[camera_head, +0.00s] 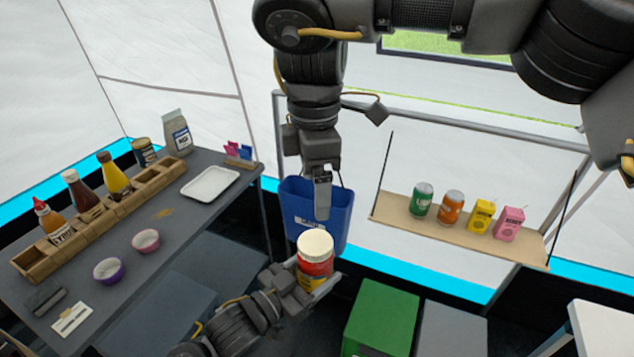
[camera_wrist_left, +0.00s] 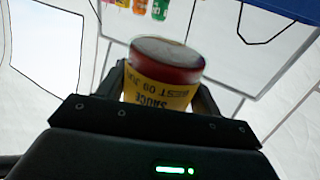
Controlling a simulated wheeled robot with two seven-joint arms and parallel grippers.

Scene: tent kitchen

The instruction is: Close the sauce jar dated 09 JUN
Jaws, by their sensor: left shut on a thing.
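The sauce jar (camera_head: 316,266) has a pale round top, a red band below it and a yellow label. My left gripper (camera_head: 306,282) is shut around it and holds it upright in front of the blue bin. In the left wrist view, the jar (camera_wrist_left: 165,75) shows the label text SAUCE and BEST 09 JUN between the fingers of my left gripper (camera_wrist_left: 163,98). I cannot tell whether the pale top is fully seated. My right gripper (camera_head: 322,205) points down above the jar, apart from it. Its finger opening is not clear.
A dark table (camera_head: 195,215) at left bears a wooden rack (camera_head: 95,222) of bottles, a white tray (camera_head: 210,183) and two bowls. The blue bin (camera_head: 335,228) stands behind the jar. A hanging shelf (camera_head: 455,230) holds cans and cartons. A green box (camera_head: 382,315) is at lower right.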

